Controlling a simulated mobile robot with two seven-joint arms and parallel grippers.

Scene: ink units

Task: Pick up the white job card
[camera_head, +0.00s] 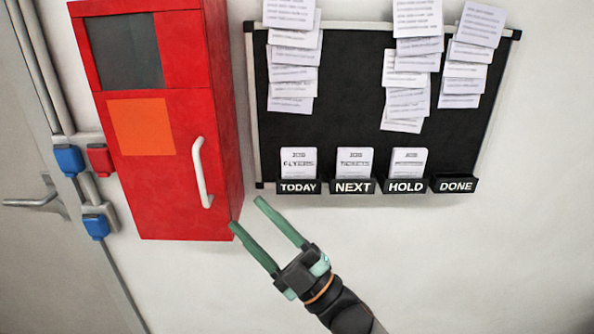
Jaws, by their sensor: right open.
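Three white job cards stand upright in labelled black pockets along the bottom of a black board (345,85). One job card (298,161) is in the TODAY pocket (298,187), one job card (354,161) in the NEXT pocket (352,186), and one job card (408,161) in the HOLD pocket (405,186). The DONE pocket (454,184) shows no card. My right gripper (246,212) is open and empty, with green fingers, below and left of the TODAY pocket and apart from the cards. My left gripper is not in view.
A red cabinet (175,110) with a white handle (201,172) juts from the wall just left of the board, close to my right fingertips. Several printed sheets (292,60) hang on the board. The wall (480,260) below the pockets is clear.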

